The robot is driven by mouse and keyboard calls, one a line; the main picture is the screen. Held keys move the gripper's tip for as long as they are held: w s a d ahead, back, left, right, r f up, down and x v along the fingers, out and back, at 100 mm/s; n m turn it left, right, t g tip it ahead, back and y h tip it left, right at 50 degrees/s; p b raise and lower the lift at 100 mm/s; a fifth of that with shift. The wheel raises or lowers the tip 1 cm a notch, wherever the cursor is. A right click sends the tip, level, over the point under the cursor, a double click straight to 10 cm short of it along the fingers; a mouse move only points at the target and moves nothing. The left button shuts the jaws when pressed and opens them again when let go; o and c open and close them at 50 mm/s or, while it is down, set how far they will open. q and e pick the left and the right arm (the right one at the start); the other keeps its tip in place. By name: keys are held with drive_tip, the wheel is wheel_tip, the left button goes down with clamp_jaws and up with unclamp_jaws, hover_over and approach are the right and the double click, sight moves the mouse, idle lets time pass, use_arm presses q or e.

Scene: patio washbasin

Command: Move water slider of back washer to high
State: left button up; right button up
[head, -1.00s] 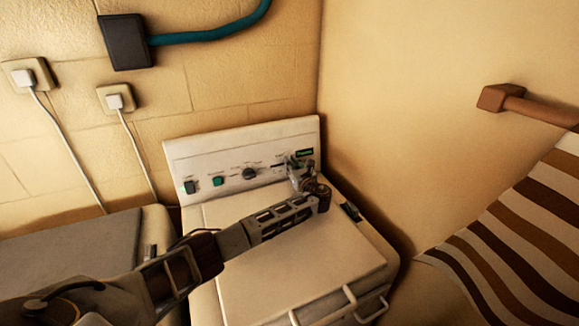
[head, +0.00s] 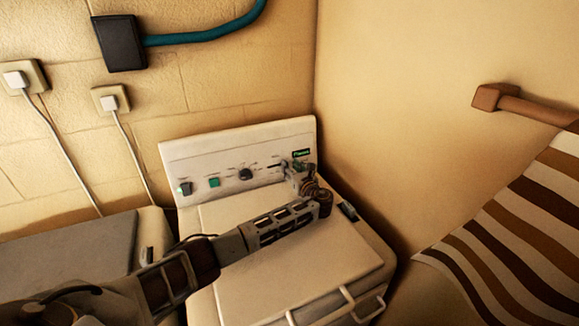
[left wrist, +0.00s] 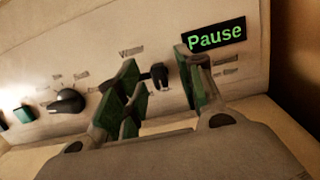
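The back washer (head: 290,245) stands in the corner with its control panel (head: 215,167) upright at the rear. The dark water slider (left wrist: 160,76) shows in the left wrist view under a "W..." label, at the right part of its slot. It lies between the green-padded fingers of my left gripper (left wrist: 157,88), which are apart. I cannot tell whether either finger touches the slider. In the head view, my left gripper (head: 290,168) is at the panel's right end and partly hides the slider. My right gripper is not in view.
A green "Pause" display (left wrist: 216,36) sits right of the slider. A round black knob (head: 246,174) and a green button (head: 214,182) sit left of it. The side wall (head: 400,130) is close on the right. Another grey-topped machine (head: 80,255) stands at left.

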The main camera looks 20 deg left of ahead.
use_arm(q)
drive_tip(key=v, duration=0.9)
drive_tip(key=shift+s+d, duration=0.2)
drive_tip(key=shift+d, duration=0.15)
